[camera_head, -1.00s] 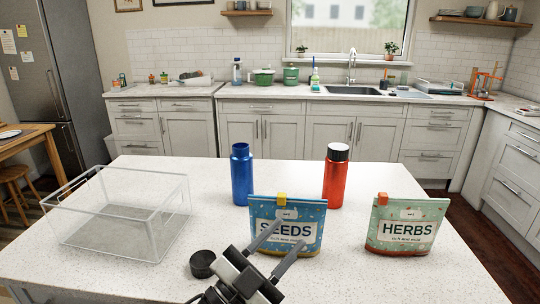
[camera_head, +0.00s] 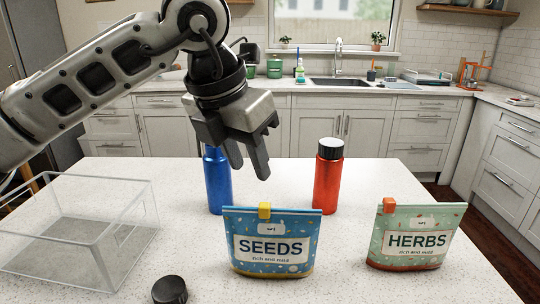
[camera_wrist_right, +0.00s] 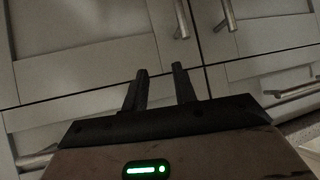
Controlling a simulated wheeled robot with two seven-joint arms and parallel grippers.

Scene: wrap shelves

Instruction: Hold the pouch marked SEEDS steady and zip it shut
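The blue pouch marked SEEDS (camera_head: 272,262) stands upright on the white speckled counter, label facing me. Its yellow slider (camera_head: 265,210) sits on the top edge, a little left of the middle. My left gripper (camera_head: 249,168) comes in from the upper left and hangs above and behind the pouch, in front of the blue bottle. Its fingers point down, apart, with nothing between them; it does not touch the pouch. My right gripper (camera_wrist_right: 160,72) shows only in the right wrist view, fingers apart and empty, in front of cabinet doors.
A green HERBS pouch (camera_head: 414,250) with an orange slider stands to the right. A blue bottle (camera_head: 218,184), its top hidden, and a red bottle (camera_head: 327,182) stand behind.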

